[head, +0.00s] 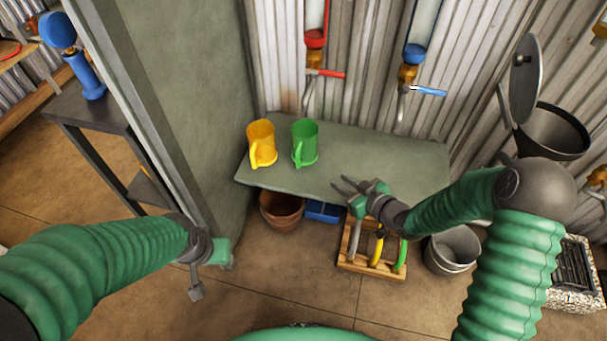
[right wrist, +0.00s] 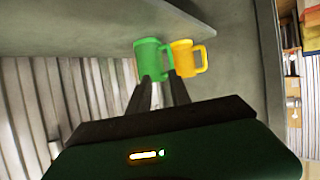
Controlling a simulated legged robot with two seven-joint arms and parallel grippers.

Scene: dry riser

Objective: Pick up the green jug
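The green jug (head: 306,143) stands upright on a grey-green shelf, its handle toward the front left. A yellow jug (head: 262,143) stands just left of it. My right gripper (head: 350,185) is open and empty at the shelf's front edge, to the right of the green jug and apart from it. In the right wrist view the green jug (right wrist: 150,58) shows beyond the fingers (right wrist: 161,84), with the yellow jug (right wrist: 184,57) beside it. My left gripper (head: 196,290) hangs low at the left, away from the jugs; its fingers are too unclear to read.
The shelf (head: 400,165) is clear right of the green jug. A grey partition (head: 215,110) stands left of the jugs. Red (head: 330,73) and blue (head: 428,91) taps hang above. Below are a terracotta pot (head: 282,210), a wooden tool crate (head: 372,268) and a bucket (head: 452,249).

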